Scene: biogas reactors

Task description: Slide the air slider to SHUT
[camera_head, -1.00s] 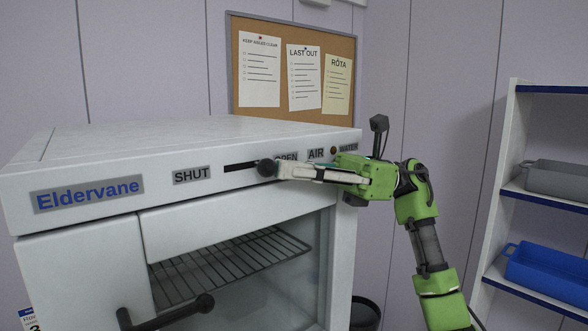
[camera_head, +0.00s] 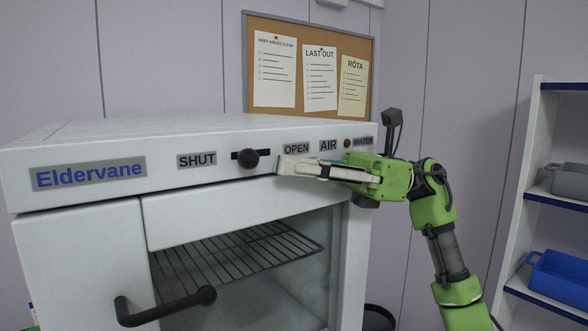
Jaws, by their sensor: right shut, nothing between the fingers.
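The air slider is a dark round knob (camera_head: 249,160) in a short black slot on the white cabinet's front panel. The knob sits around the middle of the slot, between the SHUT label (camera_head: 197,160) on the left and the OPEN label (camera_head: 297,149) on the right. Some slot shows on both sides of it. My right gripper (camera_head: 282,166) is shut and empty. Its fingertips point left at the panel, just right of the knob and below the OPEN label, with a small gap to the knob. My left gripper is not in view.
The white Eldervane cabinet (camera_head: 90,240) has a glass-fronted chamber with a wire rack (camera_head: 235,250) and a dark door handle (camera_head: 165,315) low in front. The AIR label (camera_head: 328,145) and a WATER label stand right of OPEN. Shelves with a blue tray (camera_head: 560,275) stand at right.

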